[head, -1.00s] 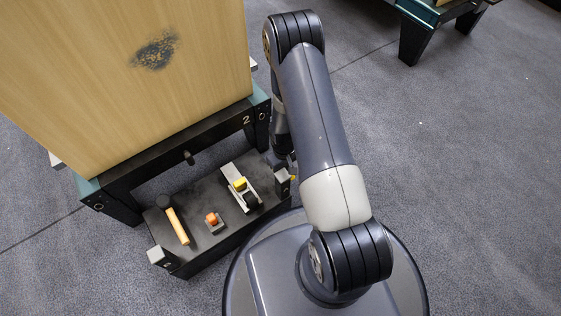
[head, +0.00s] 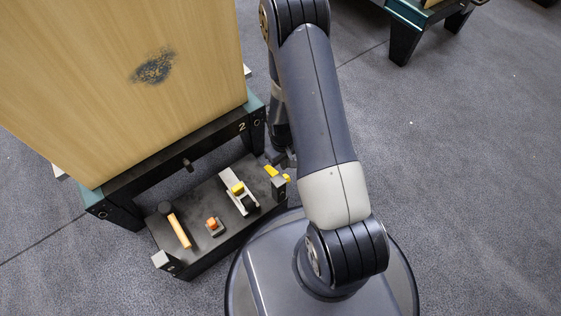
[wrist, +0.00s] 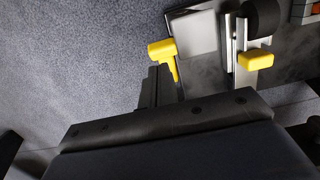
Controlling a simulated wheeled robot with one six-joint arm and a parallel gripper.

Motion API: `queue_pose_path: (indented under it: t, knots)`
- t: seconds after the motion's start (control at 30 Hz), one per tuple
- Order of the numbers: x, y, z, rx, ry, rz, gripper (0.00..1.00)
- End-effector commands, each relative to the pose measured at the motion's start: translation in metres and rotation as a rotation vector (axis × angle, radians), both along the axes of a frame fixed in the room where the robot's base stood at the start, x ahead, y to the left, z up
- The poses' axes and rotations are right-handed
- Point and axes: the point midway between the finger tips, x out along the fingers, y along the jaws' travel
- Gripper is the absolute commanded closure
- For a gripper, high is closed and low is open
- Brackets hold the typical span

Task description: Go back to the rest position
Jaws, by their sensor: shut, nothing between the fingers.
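My gripper (wrist: 158,88) is shut and empty in the wrist view, its dark fingers close to a yellow T-shaped piece (wrist: 165,56). I cannot tell whether they touch it. In the head view my gripper (head: 284,160) is a small dark shape beside my arm, partly hidden, at the right end of the black tool tray (head: 200,258). The yellow piece (head: 271,171) shows there too, at that end of the tray. My arm is bent, its elbow at the top of the view.
The tray holds an orange-handled tool (head: 179,231), a small orange-topped block (head: 213,225) and a grey tool with a yellow knob (head: 239,190). A wooden panel (head: 110,70) with a dark patch stands behind on a black frame.

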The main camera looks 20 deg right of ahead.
Motion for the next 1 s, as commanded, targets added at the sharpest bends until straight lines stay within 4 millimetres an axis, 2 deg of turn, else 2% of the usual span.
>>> queue_pose_path:
  t: [0.03, 0.2, 0.63, 0.77, 1.0]
  knots:
    - [-0.003, -0.001, 0.010, 0.000, -0.001, 0.000, 1.00]
    - [-0.009, -0.003, 0.022, 0.000, -0.001, 0.001, 1.00]
    - [-0.011, -0.003, 0.022, 0.000, 0.001, 0.002, 1.00]
    - [-0.007, -0.002, 0.013, 0.000, 0.001, 0.002, 1.00]
    - [0.009, 0.003, -0.027, 0.000, 0.002, 0.003, 1.00]
